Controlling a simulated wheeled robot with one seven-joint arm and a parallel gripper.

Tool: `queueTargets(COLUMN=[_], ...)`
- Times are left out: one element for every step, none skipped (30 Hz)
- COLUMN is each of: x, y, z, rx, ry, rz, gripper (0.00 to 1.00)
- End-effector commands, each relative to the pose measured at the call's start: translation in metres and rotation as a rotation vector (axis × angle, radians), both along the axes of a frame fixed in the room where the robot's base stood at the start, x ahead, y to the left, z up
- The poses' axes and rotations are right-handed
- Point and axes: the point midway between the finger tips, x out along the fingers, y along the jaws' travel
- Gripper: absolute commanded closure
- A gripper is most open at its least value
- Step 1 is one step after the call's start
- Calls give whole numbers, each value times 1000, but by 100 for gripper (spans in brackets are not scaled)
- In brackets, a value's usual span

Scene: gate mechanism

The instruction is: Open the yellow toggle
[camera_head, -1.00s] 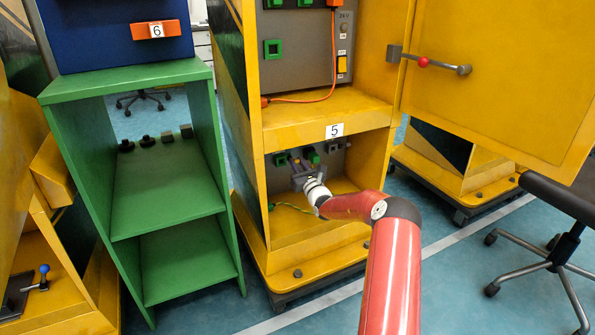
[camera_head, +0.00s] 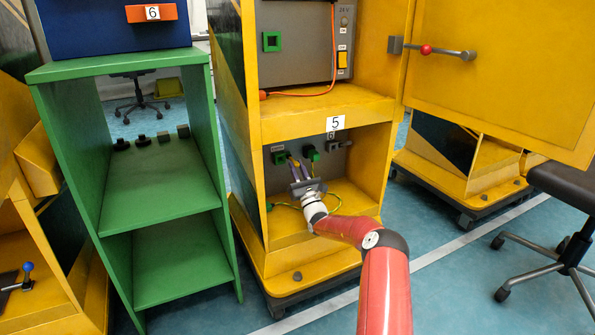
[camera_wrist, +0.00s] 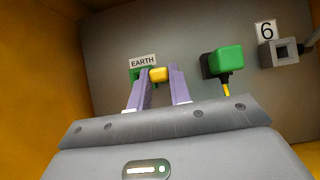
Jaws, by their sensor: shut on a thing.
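My gripper (camera_wrist: 159,88) is in the lower compartment of the yellow cabinet (camera_head: 320,132), its purple fingers pointing at the grey back wall. In the wrist view the fingers close around a small yellow piece (camera_wrist: 158,75) just below the EARTH label (camera_wrist: 143,61). A green part shows beside it, partly hidden by the left finger. I cannot tell whether this piece is a toggle or a plug end. A yellow rocker switch (camera_head: 342,61) sits on the grey panel in the upper compartment, away from my gripper.
A green block (camera_wrist: 226,60) with a yellow lead stands right of my fingers. A grey square socket (camera_wrist: 284,53) marked 6 is farther right. A yellow-green cable (camera_head: 283,205) lies in the lower compartment. The open cabinet door (camera_head: 500,100) is at the right; a green shelf (camera_head: 155,190) stands left.

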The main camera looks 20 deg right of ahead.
Motion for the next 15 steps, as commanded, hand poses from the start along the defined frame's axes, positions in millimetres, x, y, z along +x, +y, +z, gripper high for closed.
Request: queueTargets(x=[0, 0, 0, 0, 0, 0, 0, 0, 0, 0, 0, 0, 0, 0, 0], y=[0, 0, 0, 0, 0, 0, 0, 0, 0, 0, 0, 0, 0, 0, 0], z=[0, 0, 0, 0, 0, 0, 0, 0, 0, 0, 0, 0, 0, 0, 0], rx=[0, 0, 0, 0, 0, 0, 0, 0, 0, 0, 0, 0, 0, 0, 0], ry=[0, 0, 1, 1, 1, 1, 1, 1, 1, 1, 1, 1, 1, 1, 1], rz=[0, 0, 0, 0, 0, 0, 0, 0, 0, 0, 0, 0, 0, 0, 0], gripper=[100, 100, 100, 100, 100, 75, 71, 67, 62, 58, 58, 58, 58, 58, 58])
